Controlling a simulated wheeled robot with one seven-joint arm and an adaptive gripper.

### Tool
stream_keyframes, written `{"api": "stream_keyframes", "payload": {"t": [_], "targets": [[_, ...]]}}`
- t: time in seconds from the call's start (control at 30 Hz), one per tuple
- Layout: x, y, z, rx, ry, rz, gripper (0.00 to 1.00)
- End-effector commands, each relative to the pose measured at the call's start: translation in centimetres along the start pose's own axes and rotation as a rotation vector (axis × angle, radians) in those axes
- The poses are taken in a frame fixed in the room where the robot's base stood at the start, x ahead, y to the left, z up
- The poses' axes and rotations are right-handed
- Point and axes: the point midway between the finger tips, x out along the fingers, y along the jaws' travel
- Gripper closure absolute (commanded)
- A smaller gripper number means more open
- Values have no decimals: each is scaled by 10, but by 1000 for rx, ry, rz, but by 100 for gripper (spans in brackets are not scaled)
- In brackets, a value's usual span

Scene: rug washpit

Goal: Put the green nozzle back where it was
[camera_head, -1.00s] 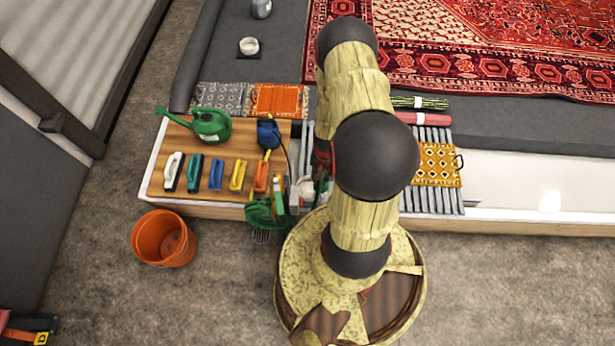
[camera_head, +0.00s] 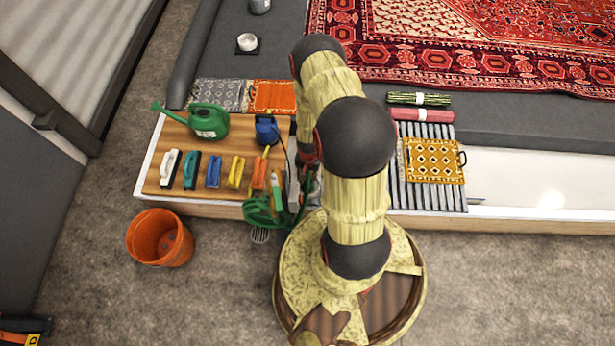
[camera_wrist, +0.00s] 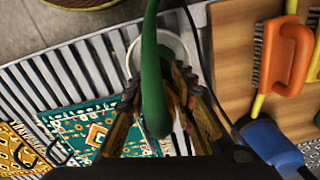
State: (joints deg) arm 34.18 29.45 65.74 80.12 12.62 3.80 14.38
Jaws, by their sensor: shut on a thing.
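The green nozzle (camera_wrist: 152,75) is between the fingers of my gripper (camera_wrist: 157,95) in the wrist view, and the gripper is shut on it. A white round ring or cup (camera_wrist: 178,46) shows behind the nozzle, above the grey slatted rack. The nozzle overlaps the ring in the picture; I cannot tell whether it is inside it or above it. In the head view my arm hides most of the gripper, and the nozzle cannot be made out there. A green coiled hose (camera_head: 258,210) hangs at the front edge of the bench, left of my arm.
The wooden board (camera_head: 150,180) holds a green watering can (camera_head: 209,121), several brushes and a blue tool (camera_head: 267,130). An orange bucket (camera_head: 160,238) stands on the floor. A yellow patterned piece (camera_head: 434,161) lies on the slatted rack (camera_head: 398,180). A teal patterned cloth (camera_wrist: 85,125) lies near the gripper.

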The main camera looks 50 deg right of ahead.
Motion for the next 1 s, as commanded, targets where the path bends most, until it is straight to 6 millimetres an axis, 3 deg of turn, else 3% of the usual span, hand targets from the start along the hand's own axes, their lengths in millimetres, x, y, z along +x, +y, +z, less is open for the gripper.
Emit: {"api": "stream_keyframes", "payload": {"t": [0.2,0.23,0.53,0.87,1.0], "targets": [[3,0,0,0,0,0,100],[3,0,0,0,-1,0,74],[2,0,0,0,-1,0,57],[0,0,0,0,-1,0,57],[-14,0,0,1,0,0,57]]}}
